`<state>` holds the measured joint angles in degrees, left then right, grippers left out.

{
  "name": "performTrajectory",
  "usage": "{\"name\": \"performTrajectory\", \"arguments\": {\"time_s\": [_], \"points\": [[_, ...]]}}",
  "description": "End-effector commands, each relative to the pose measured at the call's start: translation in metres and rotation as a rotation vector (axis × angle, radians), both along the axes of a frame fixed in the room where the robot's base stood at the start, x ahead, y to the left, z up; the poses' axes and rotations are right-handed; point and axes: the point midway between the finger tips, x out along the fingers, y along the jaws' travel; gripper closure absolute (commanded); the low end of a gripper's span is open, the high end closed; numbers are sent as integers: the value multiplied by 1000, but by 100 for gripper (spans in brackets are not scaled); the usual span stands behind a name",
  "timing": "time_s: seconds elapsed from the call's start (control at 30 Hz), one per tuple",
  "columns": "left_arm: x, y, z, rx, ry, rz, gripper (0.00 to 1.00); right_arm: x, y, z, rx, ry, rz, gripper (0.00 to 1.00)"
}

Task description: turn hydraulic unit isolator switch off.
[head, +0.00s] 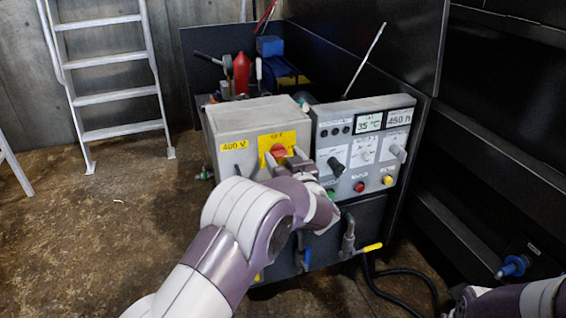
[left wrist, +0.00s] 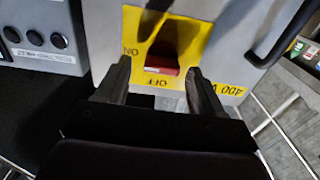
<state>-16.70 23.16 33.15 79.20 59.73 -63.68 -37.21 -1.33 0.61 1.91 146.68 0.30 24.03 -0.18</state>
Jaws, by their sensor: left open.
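The isolator switch has a red handle (head: 279,152) on a yellow plate on the front of the grey 400 V box (head: 257,113). In the left wrist view the red handle (left wrist: 163,64) shows with upside-down ON and OFF labels around it. I cannot tell for sure which label it points to. My left gripper (head: 296,163) is at the front of the switch. In the left wrist view its open fingers (left wrist: 158,78) stand either side of the handle, with visible gaps and nothing held. In the head view my left arm hides part of the box front.
A control panel (head: 365,150) with knobs, buttons and displays stands right of the box. A yellow-handled valve (head: 372,247) and hoses are below. A black handle (left wrist: 283,35) curves beside the plate.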

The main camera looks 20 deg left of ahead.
Motion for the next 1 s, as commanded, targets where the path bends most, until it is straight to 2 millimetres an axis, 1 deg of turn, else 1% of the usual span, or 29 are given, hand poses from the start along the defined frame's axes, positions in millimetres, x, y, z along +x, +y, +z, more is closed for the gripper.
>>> {"name": "performTrajectory", "arguments": {"time_s": [0.1, 0.33, 0.37, 0.4, 0.47, 0.5, 0.53, 0.77, 1.0], "points": [[7, 5, -1, 1, 1, 1, 32, 0, 0, -3, 0, 0, 0, 57], [8, 6, 0, 1, 1, 0, 32, 0, 0, -2, 0, 0, 0, 57], [8, 6, 0, 1, 1, 0, 38, 0, 0, -2, 0, 0, 0, 57], [8, 6, 0, 1, 1, 0, 51, 0, 0, -2, 0, 0, 0, 57], [8, 6, 0, 1, 1, 0, 71, 0, 0, -2, 0, 0, 0, 57], [8, 6, 0, 1, 1, 0, 84, 0, 0, -2, 0, 0, 0, 57], [8, 5, 0, 1, 1, 0, 88, 0, 0, -2, 0, 0, 0, 57], [7, 5, 0, -11, -6, 0, 88, 0, 0, -3, 0, 0, 0, 57], [7, 6, -1, -90, -60, 0, 88, 0, 0, -4, 0, 0, 0, 57]]}}
